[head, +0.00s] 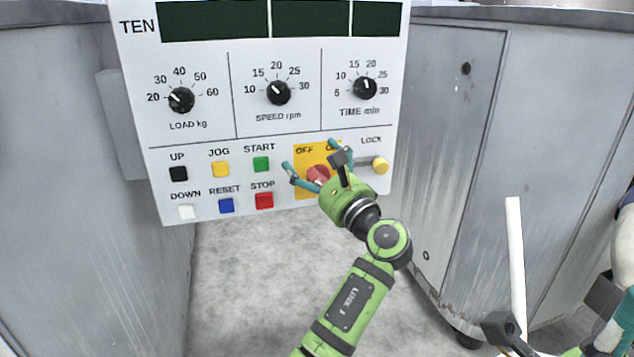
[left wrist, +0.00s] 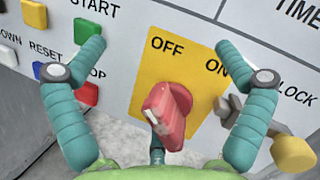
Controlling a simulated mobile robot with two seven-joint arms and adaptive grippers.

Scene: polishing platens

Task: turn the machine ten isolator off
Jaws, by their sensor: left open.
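The machine TEN isolator is a red rotary handle (head: 318,176) on a yellow plate (head: 301,188) marked OFF at left and ON at right. It also shows in the left wrist view (left wrist: 168,108), tilted, with a pale mark on its near end; I cannot tell its exact setting. My left gripper (head: 310,155) is open in front of the plate. Its teal fingers spread to either side of the handle, with gaps showing in the left wrist view (left wrist: 160,45). In the head view it partly hides the handle and the ON label.
The LOCK piece with a yellow knob (head: 380,165) sits just right of the plate, close to a finger. The STOP button (head: 264,201) and START button (head: 261,164) lie left. Grey cabinets (head: 450,150) flank the panel. A white bar (head: 515,260) stands at lower right.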

